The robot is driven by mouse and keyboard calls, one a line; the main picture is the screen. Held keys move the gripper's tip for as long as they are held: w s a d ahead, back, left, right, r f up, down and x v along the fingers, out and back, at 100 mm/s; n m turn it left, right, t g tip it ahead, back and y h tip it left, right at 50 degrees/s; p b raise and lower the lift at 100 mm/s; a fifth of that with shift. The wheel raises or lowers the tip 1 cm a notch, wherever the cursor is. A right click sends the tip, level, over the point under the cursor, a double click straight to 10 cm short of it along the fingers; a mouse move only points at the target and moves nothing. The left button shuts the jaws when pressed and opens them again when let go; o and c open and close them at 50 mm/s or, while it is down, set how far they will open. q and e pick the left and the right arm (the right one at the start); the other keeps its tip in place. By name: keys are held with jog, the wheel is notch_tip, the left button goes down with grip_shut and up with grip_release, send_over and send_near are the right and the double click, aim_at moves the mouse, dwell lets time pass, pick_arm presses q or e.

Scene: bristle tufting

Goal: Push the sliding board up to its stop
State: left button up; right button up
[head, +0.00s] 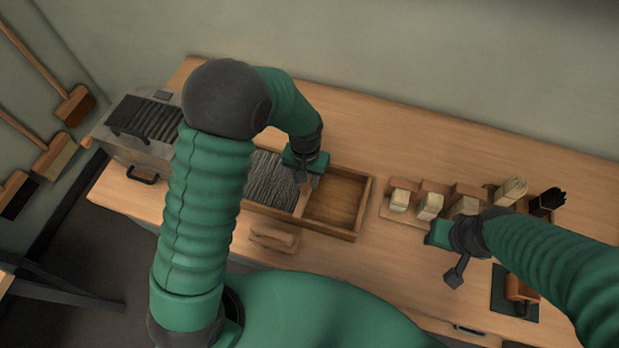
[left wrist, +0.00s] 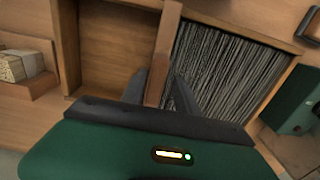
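The wooden tray (head: 369,208) lies on the bench, with grey fibres (head: 270,180) in its left part and an empty compartment (head: 334,203) on the right. The sliding board (head: 302,202) stands across the tray between them; it also shows in the left wrist view (left wrist: 166,45), with the fibres (left wrist: 225,70) close along one side. My left gripper (head: 309,181) is down at the board; in the left wrist view its fingers (left wrist: 160,80) lie on either side and look closed on it. My right gripper (head: 456,272) hangs over the bench at the right; its finger gap does not show clearly.
Brush blocks with pale tufts (head: 430,206) stand right of the tray. A wooden block (head: 274,236) lies at its front. A metal box with dark bristles (head: 143,120) stands at the bench's left end. The bench behind the tray is clear.

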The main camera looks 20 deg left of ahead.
pick_arm(q)
jog(key=shift+a, duration=0.1)
notch_tip(320, 180, up, 17)
jog(key=shift+f, duration=0.15)
dwell(0.4)
jog(key=s+a+f+t, duration=0.1)
jog(key=s+f, duration=0.1)
jog(key=s, duration=0.1)
jog(key=s+a+f, duration=0.2)
jog(key=s, duration=0.2)
jog(key=s+a+f+t, duration=0.1)
jog(key=s+f, duration=0.1)
jog(key=s, duration=0.2)
jog(key=shift+a+t, duration=0.3)
